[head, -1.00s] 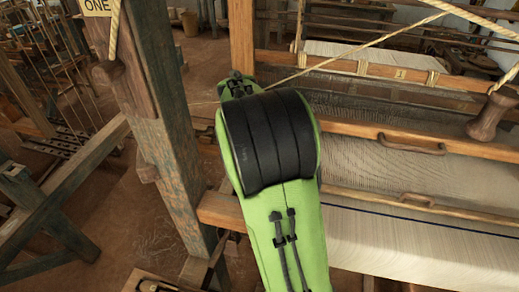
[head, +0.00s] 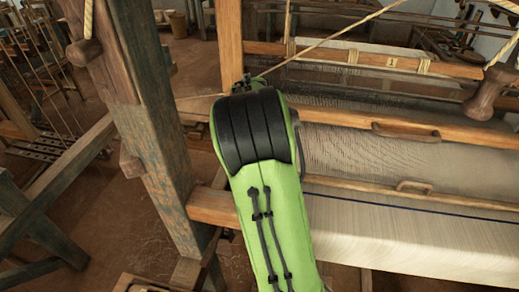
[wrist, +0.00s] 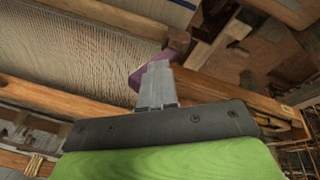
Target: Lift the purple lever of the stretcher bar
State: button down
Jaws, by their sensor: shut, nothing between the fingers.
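The purple lever (wrist: 146,62) shows in the wrist view, just beyond my fingertips and next to the end of a wooden beam. My gripper (wrist: 159,70) has its grey fingers together, with their tips close to the lever and overlapping it in the picture. I cannot tell whether they touch it. Part of the lever is hidden behind the fingers. In the head view my green arm reaches toward the loom and hides the gripper and the lever. The woven cloth (head: 400,232) lies across the loom at the right.
A thick wooden post (head: 160,145) stands left of my arm. Open floor (head: 95,215) shows at the left.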

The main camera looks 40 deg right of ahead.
jog(key=shift+s+d+f, duration=0.25)
jog(key=shift+s+d, duration=0.15)
jog(key=shift+d, duration=0.2)
jog(key=shift+w+a, duration=0.1)
jog(key=w+p+v, duration=0.1)
jog(key=v, duration=1.5)
jog(key=shift+a, duration=0.3)
